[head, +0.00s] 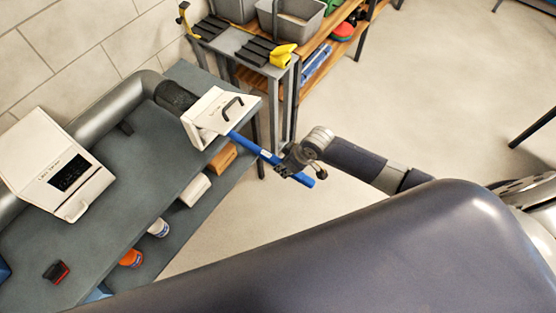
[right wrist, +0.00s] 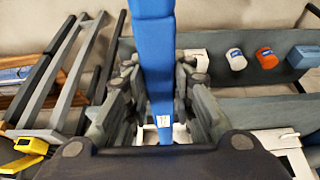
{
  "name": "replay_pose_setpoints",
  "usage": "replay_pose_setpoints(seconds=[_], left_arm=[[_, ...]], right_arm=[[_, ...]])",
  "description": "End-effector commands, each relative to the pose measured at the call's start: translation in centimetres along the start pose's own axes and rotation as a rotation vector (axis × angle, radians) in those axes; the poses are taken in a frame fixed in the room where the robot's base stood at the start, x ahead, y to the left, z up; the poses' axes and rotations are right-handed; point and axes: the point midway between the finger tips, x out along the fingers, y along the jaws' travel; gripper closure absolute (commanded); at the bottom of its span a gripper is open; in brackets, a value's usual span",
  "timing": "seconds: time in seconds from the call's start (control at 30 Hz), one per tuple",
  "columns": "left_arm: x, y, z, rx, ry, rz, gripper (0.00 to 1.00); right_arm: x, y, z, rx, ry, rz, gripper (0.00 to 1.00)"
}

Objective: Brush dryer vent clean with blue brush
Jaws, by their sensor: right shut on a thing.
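The blue brush (head: 248,145) shows as a long blue handle. Its upper end runs to the white vent box (head: 214,106) at the end of the grey duct, and its bristles are out of sight. My right gripper (head: 291,161) is shut on the handle near its outer end, to the right of the box. In the right wrist view the blue handle (right wrist: 155,60) passes between the fingers of the gripper (right wrist: 163,100), with a white opening partly visible beyond. How deep the brush sits inside cannot be seen. My left gripper is not in view.
A second white box (head: 88,182) with a dark window stands on the grey bench (head: 125,165) at left. The lower shelf holds a white bottle (head: 158,227) and an orange one (head: 131,258).

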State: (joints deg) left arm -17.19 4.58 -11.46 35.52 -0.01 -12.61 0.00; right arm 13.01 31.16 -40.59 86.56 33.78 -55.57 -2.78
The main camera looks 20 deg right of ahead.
Motion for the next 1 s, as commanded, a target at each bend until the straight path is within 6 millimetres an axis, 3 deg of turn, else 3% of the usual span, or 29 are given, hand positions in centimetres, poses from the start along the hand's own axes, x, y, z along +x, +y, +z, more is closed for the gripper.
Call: replay_pose_setpoints(seconds=[0.7,1.0], left_arm=[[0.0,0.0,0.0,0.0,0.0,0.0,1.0],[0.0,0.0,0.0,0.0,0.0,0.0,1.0]], right_arm=[[-2.8,0.1,6.5,0.001,0.0,0.0,1.0],[-3.0,0.0,7.0,0.0,0.002,0.0,1.0]])
